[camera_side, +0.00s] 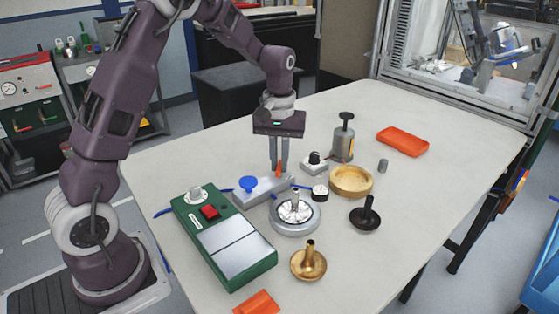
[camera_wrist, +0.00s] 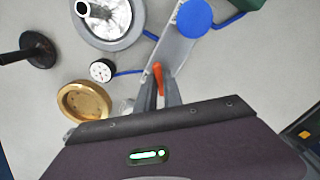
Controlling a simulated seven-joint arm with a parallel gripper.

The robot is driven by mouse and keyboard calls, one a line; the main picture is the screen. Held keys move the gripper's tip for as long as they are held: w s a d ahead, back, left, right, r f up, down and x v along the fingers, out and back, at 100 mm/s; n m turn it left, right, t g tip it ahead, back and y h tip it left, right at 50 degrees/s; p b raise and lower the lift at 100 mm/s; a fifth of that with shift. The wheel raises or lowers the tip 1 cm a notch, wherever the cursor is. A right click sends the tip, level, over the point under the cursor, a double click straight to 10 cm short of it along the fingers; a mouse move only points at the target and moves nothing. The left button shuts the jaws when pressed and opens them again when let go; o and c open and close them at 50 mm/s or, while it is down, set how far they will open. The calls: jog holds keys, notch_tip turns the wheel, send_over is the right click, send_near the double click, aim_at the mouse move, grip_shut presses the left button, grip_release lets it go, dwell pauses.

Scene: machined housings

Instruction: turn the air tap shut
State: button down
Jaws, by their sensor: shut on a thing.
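The air tap's orange lever (camera_side: 278,168) stands at the far right end of a grey metal block (camera_side: 265,192). A round blue knob (camera_side: 248,184) sits on the same block, and blue hose leaves both ends. My gripper (camera_side: 279,165) points down over the lever, with its fingers shut on it. In the wrist view the lever (camera_wrist: 157,74) shows between the fingertips of my gripper (camera_wrist: 159,84), pointing along the block (camera_wrist: 176,48). The fingers hide part of the lever, and its pivot is not clear.
A green box (camera_side: 228,245) and a silver flanged part (camera_side: 294,214) stand close in front. An orange tray (camera_side: 403,141) lies farther right.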

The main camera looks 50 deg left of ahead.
jog(key=m, duration=0.4)
jog(key=shift+m, duration=0.3)
jog(key=shift+r+m, duration=0.1)
jog(key=shift+m, duration=1.8)
jog(key=c, duration=1.5)
grip_release()
